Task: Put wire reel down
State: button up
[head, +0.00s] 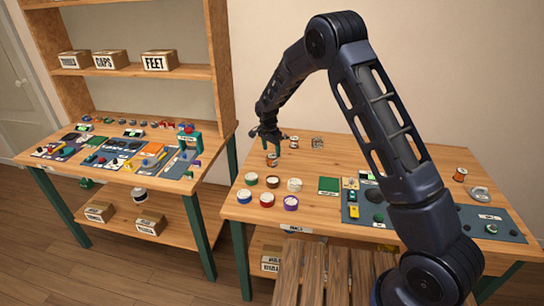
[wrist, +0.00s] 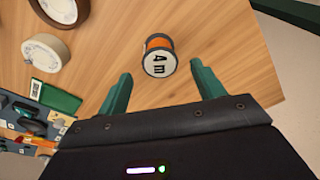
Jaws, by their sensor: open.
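The wire reel (wrist: 158,58) is small, with orange wire and a white end label reading "4 m". It appears to stand upright on the wooden table, label up, just beyond my fingertips. In the head view the reel (head: 272,160) is near the table's left far part, right below my gripper (head: 268,143). In the wrist view my gripper (wrist: 161,73) is open, with its two green fingers apart on either side below the reel. Neither finger visibly touches it.
Two small reels (head: 293,142) (head: 317,143) stand to the right. Several tape rolls (head: 267,200) sit nearer the front, beside a green box (head: 329,185) and a dark mat (head: 364,212) with phone parts. A shelved bench (head: 110,165) stands left across a gap.

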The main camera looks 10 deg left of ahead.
aim_at(270, 157)
notch_tip(270, 157, up, 7)
jog(key=s+d+r+n, duration=0.1)
jog(key=d+r, duration=1.2)
jog(key=d, duration=0.2)
jog(key=s+d+r+n+y, duration=0.1)
jog(key=s+d+r, duration=0.2)
jog(key=d+r, duration=0.15)
jog(key=s+d+r+t, duration=0.1)
jog(key=s+d+r, duration=0.2)
jog(key=d, duration=0.3)
jog(key=s+d+r+n+y, duration=0.1)
jog(key=s+d+r, duration=0.15)
jog(key=d, duration=0.35)
jog(key=s+d+r+n+t, duration=0.1)
jog(key=s+d+n, duration=0.1)
jog(key=s+d, duration=0.7)
jog(key=s+d+r+n+t+h, duration=0.1)
jog(key=s+d, duration=0.8)
jog(key=s, duration=0.8)
jog(key=shift+r+n, duration=0.25)
jog(key=shift+n, duration=0.15)
jog(key=shift+o, duration=0.4)
jog(key=shift+w, duration=0.1)
